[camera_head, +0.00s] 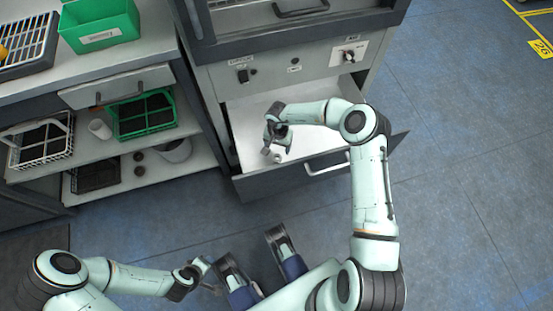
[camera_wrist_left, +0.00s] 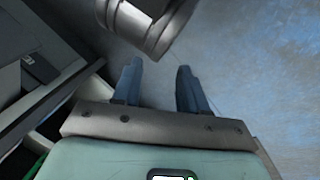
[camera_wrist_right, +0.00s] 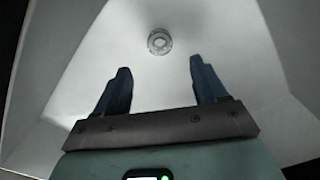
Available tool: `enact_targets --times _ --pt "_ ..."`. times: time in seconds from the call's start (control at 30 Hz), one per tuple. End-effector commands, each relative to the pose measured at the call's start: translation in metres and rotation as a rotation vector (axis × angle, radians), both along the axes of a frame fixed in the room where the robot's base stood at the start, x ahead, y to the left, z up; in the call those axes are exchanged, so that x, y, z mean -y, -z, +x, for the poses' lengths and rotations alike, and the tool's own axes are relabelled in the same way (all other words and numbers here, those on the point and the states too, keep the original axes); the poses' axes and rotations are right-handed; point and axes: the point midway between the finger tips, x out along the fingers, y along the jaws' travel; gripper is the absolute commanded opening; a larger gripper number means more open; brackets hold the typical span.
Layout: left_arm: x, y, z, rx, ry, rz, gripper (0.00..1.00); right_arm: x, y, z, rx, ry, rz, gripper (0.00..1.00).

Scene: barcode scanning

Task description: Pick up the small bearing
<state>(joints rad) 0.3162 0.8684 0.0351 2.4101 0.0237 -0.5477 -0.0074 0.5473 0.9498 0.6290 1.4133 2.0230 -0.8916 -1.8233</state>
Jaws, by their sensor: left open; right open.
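The small bearing (camera_wrist_right: 159,41) is a grey ring with a pale centre. It lies on the white floor of the open drawer (camera_head: 248,135). In the head view the bearing (camera_head: 278,157) shows small beside the fingertips. My right gripper (camera_wrist_right: 160,70) is open and empty, inside the drawer area; it also shows in the head view (camera_head: 276,148). My left gripper (camera_wrist_left: 157,65) is open and empty, away from the drawer, low on the left.
The drawer's walls and front handle (camera_head: 327,166) surround the right gripper. To the left stands a shelf unit with a green bin (camera_head: 100,38), a green basket (camera_head: 145,125), a white wire basket (camera_head: 40,150) and a white cup (camera_head: 99,129). Blue floor is open at right.

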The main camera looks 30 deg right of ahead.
Motion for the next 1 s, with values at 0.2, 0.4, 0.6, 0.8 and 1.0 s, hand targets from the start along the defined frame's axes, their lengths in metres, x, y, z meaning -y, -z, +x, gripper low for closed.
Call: enact_targets --times 0.2,0.4,0.6,0.8,1.0 --pt "-0.006 0.009 0.012 0.031 -0.013 0.015 0.43 0.000 0.025 0.000 0.001 -0.001 -0.001 0.71" --pt "-0.012 0.018 0.023 0.058 -0.025 0.029 0.43 -0.004 0.048 -0.002 -0.001 -0.002 0.000 0.71" --pt "-0.020 0.026 0.038 0.098 -0.040 0.049 0.43 -0.004 0.074 -0.003 0.001 -0.001 -0.001 0.71" --pt "-0.020 0.025 0.038 0.100 -0.041 0.050 0.43 -0.004 0.074 -0.003 0.002 0.000 -0.001 0.71" --pt "-0.020 0.025 0.038 0.100 -0.040 0.050 0.43 -0.004 0.074 -0.003 0.002 0.000 -0.001 0.16"
